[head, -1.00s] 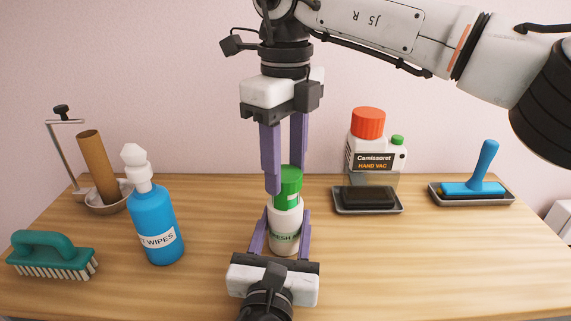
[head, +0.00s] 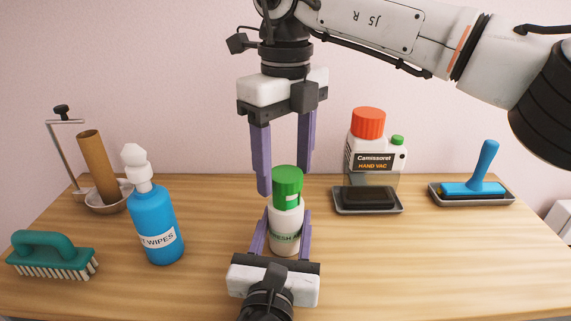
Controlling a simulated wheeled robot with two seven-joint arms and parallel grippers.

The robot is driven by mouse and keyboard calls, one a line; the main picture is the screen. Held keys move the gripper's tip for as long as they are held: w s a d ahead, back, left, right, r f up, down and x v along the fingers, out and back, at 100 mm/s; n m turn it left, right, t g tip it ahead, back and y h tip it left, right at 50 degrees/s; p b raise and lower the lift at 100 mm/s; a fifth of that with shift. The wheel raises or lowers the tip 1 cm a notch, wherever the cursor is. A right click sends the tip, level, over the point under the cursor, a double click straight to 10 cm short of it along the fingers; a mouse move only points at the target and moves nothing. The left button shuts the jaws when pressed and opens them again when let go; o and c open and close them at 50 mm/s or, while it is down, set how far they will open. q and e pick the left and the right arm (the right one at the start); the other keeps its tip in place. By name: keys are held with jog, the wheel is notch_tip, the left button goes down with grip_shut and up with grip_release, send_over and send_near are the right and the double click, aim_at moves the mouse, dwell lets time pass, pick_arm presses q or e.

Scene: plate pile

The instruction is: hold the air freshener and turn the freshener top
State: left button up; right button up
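The air freshener (head: 286,218) is a whitish bottle with a green label band and a green freshener top (head: 288,180). It stands upright near the middle of the table. My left gripper (head: 285,213) comes from the near edge, with its purple fingers on either side of the bottle's body, shut on it. My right gripper (head: 284,183) points down from above. Its fingers are spread wide at the height of the green top, with a visible gap at the left finger, and it is open and holds nothing. The right finger's tip is partly hidden behind the top.
A blue wipes bottle (head: 156,225) and a green brush (head: 52,256) stand at the left. A holder with a cardboard tube (head: 97,170) is behind them. The front right table is clear.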

aim_at(286, 173)
notch_tip(286, 173, up, 12)
dwell(0.8)
pick_arm(q)
jog(key=o, duration=1.2)
jog(key=shift+o, duration=0.2)
jog(key=shift+r, duration=0.1)
